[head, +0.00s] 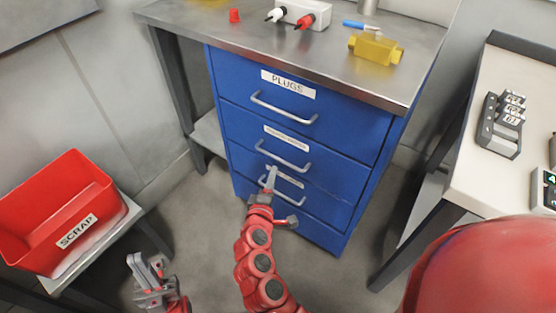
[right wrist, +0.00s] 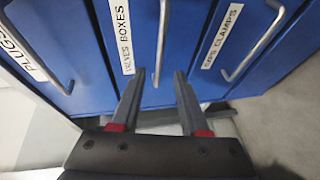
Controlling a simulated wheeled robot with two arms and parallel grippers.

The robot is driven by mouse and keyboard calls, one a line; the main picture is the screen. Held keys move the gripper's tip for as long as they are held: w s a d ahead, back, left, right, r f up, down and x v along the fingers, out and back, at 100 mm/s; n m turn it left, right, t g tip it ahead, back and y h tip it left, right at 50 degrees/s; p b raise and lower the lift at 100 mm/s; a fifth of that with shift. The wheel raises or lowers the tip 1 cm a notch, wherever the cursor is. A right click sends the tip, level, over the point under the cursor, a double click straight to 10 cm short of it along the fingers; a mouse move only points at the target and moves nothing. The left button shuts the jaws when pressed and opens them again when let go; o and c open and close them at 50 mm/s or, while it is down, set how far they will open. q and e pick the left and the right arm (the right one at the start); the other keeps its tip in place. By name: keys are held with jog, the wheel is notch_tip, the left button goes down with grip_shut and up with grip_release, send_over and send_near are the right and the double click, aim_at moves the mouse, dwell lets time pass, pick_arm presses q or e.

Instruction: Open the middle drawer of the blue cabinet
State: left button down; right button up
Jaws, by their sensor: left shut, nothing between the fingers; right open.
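The blue cabinet (head: 214,95) stands under the metal workbench with its drawers shut. The middle drawer (head: 240,130) has a white label and a silver bar handle (head: 283,157). In the right wrist view its label reads VALVES BOXES (right wrist: 122,35) and its handle (right wrist: 162,40) runs down between the fingers in the picture. My right gripper (head: 271,174) is open in front of the cabinet, just below that handle in the head view; it also shows in the right wrist view (right wrist: 160,75). I cannot tell whether it touches the handle. My left gripper (head: 147,268) is shut and empty, low at left.
The top drawer (head: 340,115) reads PLUGS; the bottom drawer's handle (right wrist: 255,45) is close to my right fingers. A red SCRAP bin (head: 85,190) stands left, a pale table (head: 490,180) right. The workbench (head: 200,22) holds a yellow part (head: 375,50). Floor beside the cabinet is clear.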

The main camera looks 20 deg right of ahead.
aim_at(278, 158)
jog(key=b+x, duration=0.1)
jog(key=x, duration=0.8)
jog(key=shift+w+d, duration=0.15)
jog(key=shift+w, duration=0.15)
grip_shut()
dwell(0.9)
